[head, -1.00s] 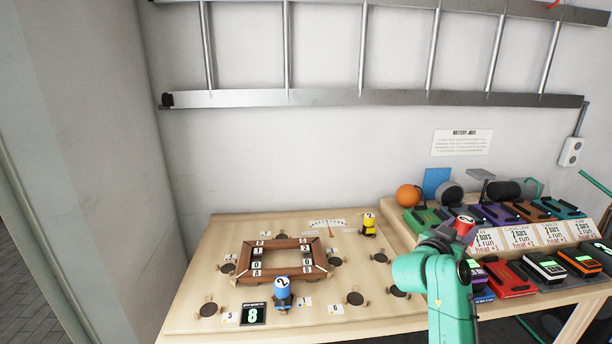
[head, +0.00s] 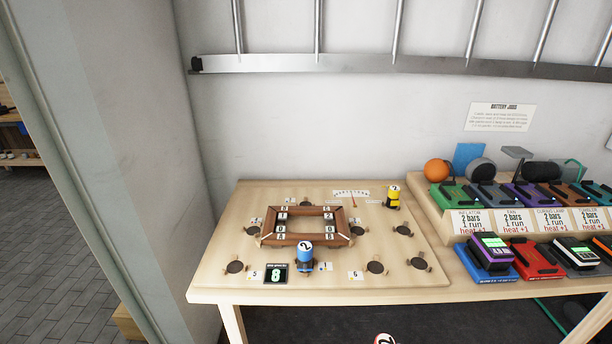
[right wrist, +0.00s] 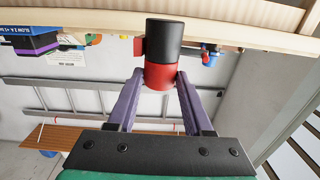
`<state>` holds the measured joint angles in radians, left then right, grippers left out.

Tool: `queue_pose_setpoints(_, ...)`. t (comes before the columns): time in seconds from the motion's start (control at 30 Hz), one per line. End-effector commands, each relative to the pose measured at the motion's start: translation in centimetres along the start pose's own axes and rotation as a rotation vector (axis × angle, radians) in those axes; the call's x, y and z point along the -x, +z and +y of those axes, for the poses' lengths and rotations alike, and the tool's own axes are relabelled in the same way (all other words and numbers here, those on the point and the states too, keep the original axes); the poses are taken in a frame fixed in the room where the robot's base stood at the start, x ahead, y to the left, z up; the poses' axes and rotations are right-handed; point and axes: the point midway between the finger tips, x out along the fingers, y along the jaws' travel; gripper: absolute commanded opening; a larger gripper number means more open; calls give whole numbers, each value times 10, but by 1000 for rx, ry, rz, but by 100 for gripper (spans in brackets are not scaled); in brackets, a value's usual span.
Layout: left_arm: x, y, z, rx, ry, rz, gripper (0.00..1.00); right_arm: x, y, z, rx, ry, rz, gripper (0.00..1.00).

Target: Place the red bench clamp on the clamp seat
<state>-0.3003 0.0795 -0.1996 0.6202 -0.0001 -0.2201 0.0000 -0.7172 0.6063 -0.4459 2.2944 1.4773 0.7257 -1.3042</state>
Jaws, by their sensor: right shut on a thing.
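The red bench clamp (right wrist: 160,74), a red cylinder with a black end, is between the purple fingers of my right gripper (right wrist: 161,80) in the right wrist view. The gripper is shut on it. In the head view only the clamp's white top with a 2 (head: 384,339) shows at the bottom edge, in front of the bench. A wooden game board (head: 215,285) lies on the bench with several dark round seats, such as the front right one (head: 375,267). I cannot tell which is the clamp seat. My left gripper is not in view.
A blue clamp (head: 305,259) stands at the front of the wooden frame (head: 266,240) on the board. A yellow clamp (head: 393,197) stands at the back right. A rack of coloured docks (head: 535,195) and devices fills the right. A ladder (head: 420,64) hangs on the wall.

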Motion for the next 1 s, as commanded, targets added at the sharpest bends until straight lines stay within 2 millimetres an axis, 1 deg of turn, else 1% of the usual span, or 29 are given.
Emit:
queue_pose_setpoints(0.2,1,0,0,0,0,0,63,-1,-1,1,4,2,1,0)
queue_pose_setpoints(0.27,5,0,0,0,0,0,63,-4,-4,3,6,0,3,0)
queue_pose_setpoints(0.37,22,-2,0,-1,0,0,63,-16,-15,14,9,-3,6,0)
queue_pose_setpoints(0.47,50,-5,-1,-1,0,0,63,-41,-33,39,13,-1,7,0)
queue_pose_setpoints(0.5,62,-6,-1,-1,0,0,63,-53,-42,52,13,7,8,0)
queue_pose_setpoints(0.57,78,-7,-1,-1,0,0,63,-72,-57,74,12,21,8,0)
queue_pose_setpoints(0.6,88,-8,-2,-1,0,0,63,-84,-69,89,11,34,8,0)
queue_pose_setpoints(0.67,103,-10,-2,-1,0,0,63,-104,-90,113,9,57,9,0)
queue_pose_setpoints(0.7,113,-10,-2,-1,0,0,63,-116,-106,129,10,73,9,0)
queue_pose_setpoints(0.77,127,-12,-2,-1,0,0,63,-134,-132,154,10,101,10,0)
queue_pose_setpoints(0.8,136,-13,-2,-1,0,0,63,-146,-150,170,10,120,10,0)
queue_pose_setpoints(0.87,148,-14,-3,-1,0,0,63,-160,-177,193,11,148,9,0)
queue_pose_setpoints(0.9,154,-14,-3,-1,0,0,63,-168,-193,206,11,165,9,0)
queue_pose_setpoints(1.0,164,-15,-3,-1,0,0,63,-182,-223,230,9,196,6,0)
